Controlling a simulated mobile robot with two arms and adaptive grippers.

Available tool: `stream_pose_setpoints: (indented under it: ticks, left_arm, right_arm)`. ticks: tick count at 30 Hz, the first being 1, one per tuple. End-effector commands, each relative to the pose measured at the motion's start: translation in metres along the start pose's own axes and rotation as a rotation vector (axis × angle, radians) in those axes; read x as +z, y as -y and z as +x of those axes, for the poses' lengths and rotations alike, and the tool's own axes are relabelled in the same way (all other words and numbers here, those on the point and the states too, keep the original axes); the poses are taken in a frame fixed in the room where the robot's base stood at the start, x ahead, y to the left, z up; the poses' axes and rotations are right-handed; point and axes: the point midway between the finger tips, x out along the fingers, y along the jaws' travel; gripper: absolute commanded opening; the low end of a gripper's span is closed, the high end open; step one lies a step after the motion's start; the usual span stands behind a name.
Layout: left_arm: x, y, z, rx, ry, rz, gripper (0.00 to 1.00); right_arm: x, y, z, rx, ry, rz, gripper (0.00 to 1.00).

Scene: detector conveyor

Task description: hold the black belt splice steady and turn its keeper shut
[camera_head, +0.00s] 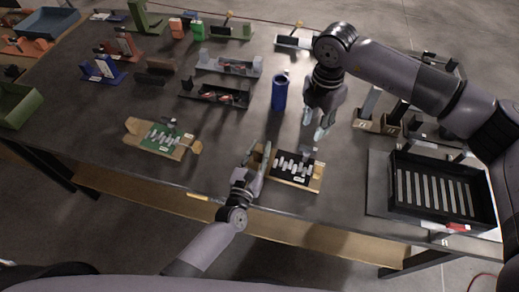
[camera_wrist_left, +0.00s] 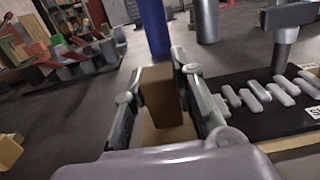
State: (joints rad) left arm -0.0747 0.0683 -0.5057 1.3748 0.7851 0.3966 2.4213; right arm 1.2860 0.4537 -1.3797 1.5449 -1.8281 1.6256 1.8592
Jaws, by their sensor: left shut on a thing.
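The black belt splice (camera_head: 313,178) lies on a wooden board at the table's front middle, with a row of grey slanted bars across it. It also shows at the right of the left wrist view (camera_wrist_left: 275,120). A grey T-shaped post (camera_wrist_left: 284,35), which looks like the keeper, stands at its far edge. My left gripper (camera_head: 262,157) is shut on the board's wooden left end block (camera_wrist_left: 160,95). My right gripper (camera_head: 316,127) is open and empty, pointing down above the table just behind the splice.
A blue cylinder (camera_head: 280,92) stands behind the splice, close to my right gripper. A green splice on a wooden board (camera_head: 160,139) lies to the left. A black slatted tray (camera_head: 398,200) is at right. Several coloured fixtures fill the back left.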

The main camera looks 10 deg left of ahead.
Motion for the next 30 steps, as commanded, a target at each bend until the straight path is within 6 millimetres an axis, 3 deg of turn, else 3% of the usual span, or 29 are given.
stream_pose_setpoints:
  ticks: [14,20,30]
  left_arm:
    - [0.0,0.0,0.0,0.0,-0.001,0.001,0.0]
    - [0.0,0.0,0.0,0.0,-0.001,0.001,0.0]
    - [0.0,0.0,0.0,0.0,-0.001,0.001,0.0]
  right_arm:
    - [0.0,0.0,-0.001,0.0,0.0,-0.053,0.29]
    - [-0.001,0.0,-0.004,0.0,-0.001,-0.334,0.29]
    - [-0.001,-0.001,-0.011,0.0,0.001,-1.014,0.29]
